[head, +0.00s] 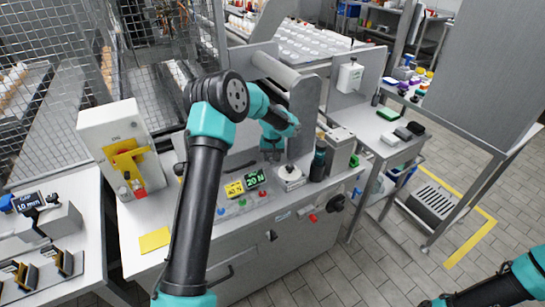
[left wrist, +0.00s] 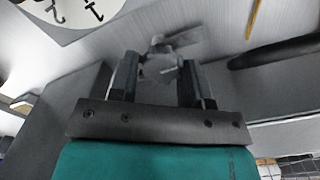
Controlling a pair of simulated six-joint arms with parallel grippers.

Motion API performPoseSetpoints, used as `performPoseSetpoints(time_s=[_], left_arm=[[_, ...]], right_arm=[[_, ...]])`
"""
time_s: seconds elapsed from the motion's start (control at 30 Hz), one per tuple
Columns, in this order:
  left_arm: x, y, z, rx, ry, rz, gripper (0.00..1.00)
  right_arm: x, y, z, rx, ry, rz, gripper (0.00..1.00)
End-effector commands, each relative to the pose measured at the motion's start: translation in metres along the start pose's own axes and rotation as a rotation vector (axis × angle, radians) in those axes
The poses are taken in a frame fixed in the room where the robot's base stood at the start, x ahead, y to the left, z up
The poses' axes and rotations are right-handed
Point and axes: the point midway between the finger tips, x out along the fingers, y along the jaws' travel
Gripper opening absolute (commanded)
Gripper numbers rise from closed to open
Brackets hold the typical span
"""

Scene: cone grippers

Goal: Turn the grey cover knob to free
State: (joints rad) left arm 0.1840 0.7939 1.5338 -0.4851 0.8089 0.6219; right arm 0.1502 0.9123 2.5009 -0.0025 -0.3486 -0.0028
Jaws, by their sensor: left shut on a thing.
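My left gripper (head: 272,157) reaches down over the machine's front panel in the head view, left of a white square base with a dark knob (head: 291,169). In the left wrist view its two dark fingers (left wrist: 158,75) are closed on a small grey knob (left wrist: 160,62), one finger on each side. The knob has a flat grip and stands by a pale panel. In the head view the gripper and arm hide the held knob. A white dial with black curved marks (left wrist: 75,14) lies at the upper left of the wrist view.
A dark bottle (head: 318,162) stands right of the gripper. A grey roller and upright plate (head: 303,105) rise behind. My right arm shows only at the lower right, far from the panel.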

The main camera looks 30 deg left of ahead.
Motion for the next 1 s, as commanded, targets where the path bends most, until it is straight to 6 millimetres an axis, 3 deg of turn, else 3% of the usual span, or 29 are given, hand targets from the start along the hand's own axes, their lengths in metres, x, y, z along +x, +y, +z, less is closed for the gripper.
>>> performPoseSetpoints(time_s=[0.1,0.13,0.37,0.73,1.0], left_arm=[[-0.001,0.000,0.000,-0.001,0.001,0.001,0.20],[-0.001,0.000,0.000,-0.001,0.001,0.001,0.47],[0.000,0.000,0.000,0.000,0.001,0.001,0.69],[-0.005,0.000,0.000,0.000,0.002,0.001,0.69],[-0.039,0.000,-0.001,-0.001,0.004,0.001,0.69]], right_arm=[[0.000,0.000,0.000,0.000,0.000,0.000,0.43],[0.000,0.000,0.000,0.000,0.000,0.000,0.43],[0.000,0.000,0.000,0.000,0.000,0.000,0.43],[0.000,0.000,0.000,0.000,0.000,0.000,0.43],[0.000,0.000,0.000,0.000,0.000,0.000,0.43]])
